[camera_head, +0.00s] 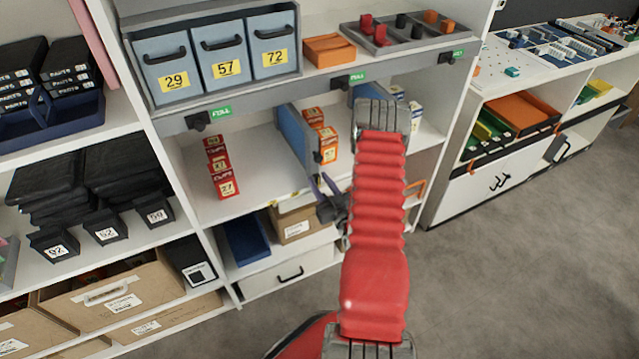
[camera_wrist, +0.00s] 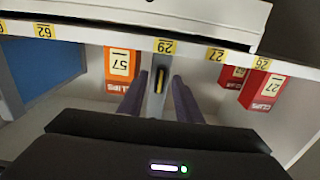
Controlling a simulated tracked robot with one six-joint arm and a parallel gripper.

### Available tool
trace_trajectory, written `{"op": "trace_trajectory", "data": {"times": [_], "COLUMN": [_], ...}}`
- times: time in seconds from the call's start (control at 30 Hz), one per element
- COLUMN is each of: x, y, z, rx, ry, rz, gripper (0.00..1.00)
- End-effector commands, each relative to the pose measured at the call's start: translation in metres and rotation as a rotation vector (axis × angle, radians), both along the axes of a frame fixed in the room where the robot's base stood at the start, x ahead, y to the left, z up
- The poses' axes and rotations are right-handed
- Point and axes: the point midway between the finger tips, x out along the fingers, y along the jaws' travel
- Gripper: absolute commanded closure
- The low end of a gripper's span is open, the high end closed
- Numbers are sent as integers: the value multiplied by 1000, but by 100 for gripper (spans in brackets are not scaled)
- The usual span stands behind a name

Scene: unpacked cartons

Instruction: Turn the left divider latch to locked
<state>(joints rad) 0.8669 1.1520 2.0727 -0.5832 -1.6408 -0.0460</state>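The left divider (camera_head: 293,136) is a blue-grey upright panel on the middle shelf, between red boxes and orange boxes. Its dark latch (camera_head: 317,157) is small on its front edge. In the wrist view the latch (camera_wrist: 159,80) shows as a black and yellow piece, lengthwise along the grey divider edge (camera_wrist: 155,103). My gripper (camera_head: 322,186) is just below and in front of the latch. In the wrist view my gripper (camera_wrist: 158,78) is open, one finger on each side of the latch, with gaps visible. Whether the latch reads locked cannot be told.
Red boxes (camera_head: 220,165) stand left of the divider, orange boxes (camera_head: 326,140) right of it. A second blue divider (camera_head: 366,92) is partly hidden behind my red arm. Grey floor (camera_head: 500,270) is clear at the right.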

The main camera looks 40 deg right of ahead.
Motion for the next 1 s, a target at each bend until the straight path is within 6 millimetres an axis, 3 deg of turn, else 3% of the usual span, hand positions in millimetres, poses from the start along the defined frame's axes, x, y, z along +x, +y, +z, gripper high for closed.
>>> {"op": "trace_trajectory", "data": {"times": [0.23, 0.67, 1.0], "x": [0, 0, 0], "y": [0, 0, 1], "z": [0, 0, 0], "rx": [0, 0, 8], "ry": [0, 1, -1], "rz": [0, 0, 1], "gripper": [70, 100, 100]}}
